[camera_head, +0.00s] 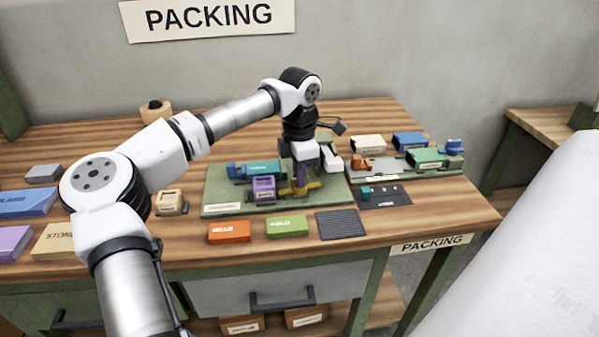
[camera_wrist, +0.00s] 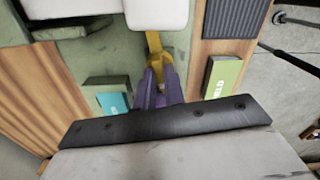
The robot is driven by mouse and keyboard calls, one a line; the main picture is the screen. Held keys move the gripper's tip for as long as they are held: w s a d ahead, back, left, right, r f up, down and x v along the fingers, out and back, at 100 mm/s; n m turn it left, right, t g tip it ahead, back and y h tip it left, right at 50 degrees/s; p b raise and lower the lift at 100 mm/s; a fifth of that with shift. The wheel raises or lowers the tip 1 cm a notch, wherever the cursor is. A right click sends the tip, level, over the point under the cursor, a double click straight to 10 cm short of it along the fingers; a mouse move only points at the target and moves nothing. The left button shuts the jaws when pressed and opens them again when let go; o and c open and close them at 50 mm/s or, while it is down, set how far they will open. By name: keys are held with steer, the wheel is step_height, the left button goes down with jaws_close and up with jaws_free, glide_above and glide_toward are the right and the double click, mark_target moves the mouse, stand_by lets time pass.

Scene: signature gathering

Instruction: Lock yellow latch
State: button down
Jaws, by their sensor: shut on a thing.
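The yellow latch (camera_head: 301,191) stands on the green board (camera_head: 225,198), just right of a purple block (camera_head: 263,189).
A teal block (camera_head: 258,168) sits behind the purple block. Orange (camera_head: 230,231) and green (camera_head: 287,226) blocks and a dark ribbed mat (camera_head: 340,224) lie in front. A second fixture (camera_head: 430,160) with coloured blocks stands to the right.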

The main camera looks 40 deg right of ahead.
steer(key=shift+r+m, duration=0.1)
steer(key=shift+m, duration=0.9)
steer(key=c, duration=1.5)
jaws_free()
step_height(320, 180, up, 14)
steer(key=shift+f+b, duration=0.1)
steer(key=shift+b, duration=0.65)
